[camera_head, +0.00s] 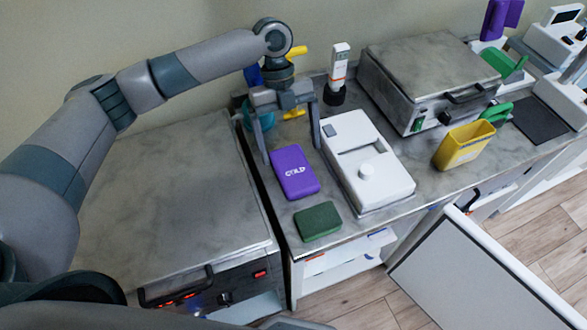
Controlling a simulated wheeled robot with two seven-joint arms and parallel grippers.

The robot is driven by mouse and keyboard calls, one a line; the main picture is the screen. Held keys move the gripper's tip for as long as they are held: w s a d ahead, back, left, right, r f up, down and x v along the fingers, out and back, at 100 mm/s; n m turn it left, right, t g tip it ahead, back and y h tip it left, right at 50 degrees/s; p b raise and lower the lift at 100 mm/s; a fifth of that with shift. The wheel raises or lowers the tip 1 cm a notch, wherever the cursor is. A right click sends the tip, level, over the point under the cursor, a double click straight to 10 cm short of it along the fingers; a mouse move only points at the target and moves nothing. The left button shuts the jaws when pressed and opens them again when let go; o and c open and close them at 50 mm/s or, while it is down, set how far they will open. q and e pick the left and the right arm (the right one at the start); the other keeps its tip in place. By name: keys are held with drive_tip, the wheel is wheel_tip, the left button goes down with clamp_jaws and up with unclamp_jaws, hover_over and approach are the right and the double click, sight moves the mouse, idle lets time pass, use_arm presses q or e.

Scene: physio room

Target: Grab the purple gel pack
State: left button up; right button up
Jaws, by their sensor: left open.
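The purple gel pack (293,174), marked "COLD", lies flat on the grey counter in the camera_head view. My left gripper (290,150) reaches in from the upper left, pointing down. Its two fingers are spread apart at the pack's far end, one near its left edge and one near its right. The gripper is open and holds nothing. Whether the fingertips touch the pack cannot be told. My right gripper is not in view.
A green block (318,222) lies just in front of the pack. A white device (365,165) stands close on the right. A white-and-orange handheld tool (338,70) stands upright behind. A yellow container (463,146) and a large metal-lidded box (430,75) are further right.

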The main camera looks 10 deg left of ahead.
sight(294, 168)
use_arm(q)
drive_tip(key=shift+s+f+p, duration=0.15)
drive_tip(key=shift+f+p, duration=0.2)
drive_tip(key=shift+f, duration=0.05)
drive_tip(key=p+x, duration=0.1)
drive_tip(key=x, duration=0.3)
drive_tip(key=shift+p, duration=0.4)
drive_tip(key=shift+f, duration=0.25)
drive_tip(key=c, duration=1.4)
drive_tip(key=shift+r, duration=0.1)
